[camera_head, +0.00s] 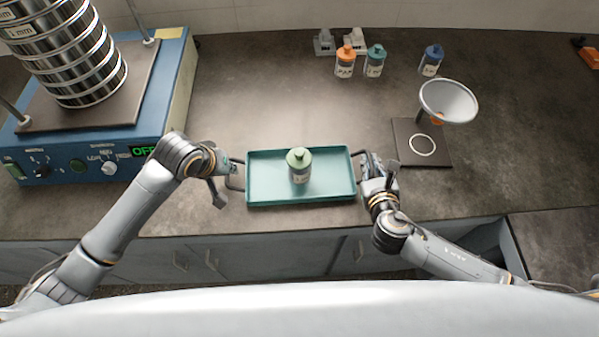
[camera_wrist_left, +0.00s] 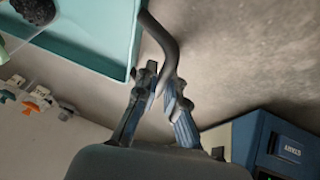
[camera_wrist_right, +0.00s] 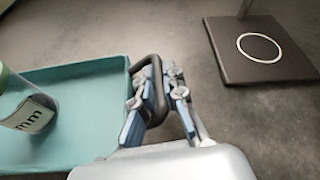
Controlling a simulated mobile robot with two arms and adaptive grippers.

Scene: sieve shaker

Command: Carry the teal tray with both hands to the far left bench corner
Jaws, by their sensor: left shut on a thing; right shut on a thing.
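The teal tray (camera_head: 330,188) is at the front middle of the bench in the head view, with a dark handle at each short end. A jar with a green lid (camera_head: 299,165) stands upright inside it. My left gripper (camera_head: 232,174) is shut on the tray's left handle; the left wrist view shows the fingers around the dark handle (camera_wrist_left: 166,50). My right gripper (camera_head: 366,172) is shut on the right handle, which shows in the right wrist view (camera_wrist_right: 157,85). I cannot tell whether the tray touches the bench.
A blue sieve shaker (camera_head: 160,110) with a sieve stack (camera_head: 75,55) fills the left of the bench. A funnel stand (camera_head: 448,105) on a dark plate is at right. Orange (camera_head: 345,62), teal (camera_head: 375,62) and blue-lidded (camera_head: 431,60) jars stand at the back. The bench behind the tray is clear.

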